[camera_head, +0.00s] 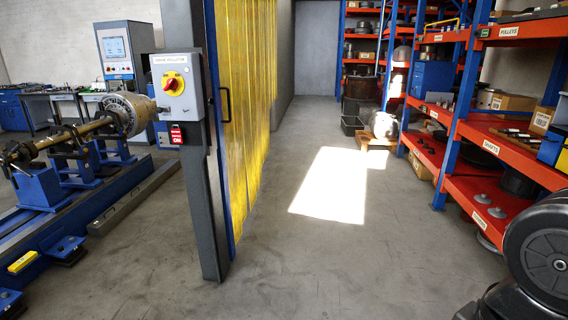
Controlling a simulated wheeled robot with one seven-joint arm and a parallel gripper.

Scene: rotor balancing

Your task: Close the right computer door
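The computer cabinet (126,50) stands at the far left, behind the rotor machine. It is a tall light-grey cabinet with blue trim and a lit screen on its upper front. Its lower part is partly hidden by the rotor and by the grey post with the control box. I cannot make out the right computer door or tell whether it is open or closed. My gripper is not in view.
A balancing machine with a shaft and rotor (125,115) fills the left. A grey post (206,200) with a control box (176,84) and a yellow strip curtain (245,90) stand beside the aisle. Red shelves (500,150) line the right. The aisle floor (330,240) is clear.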

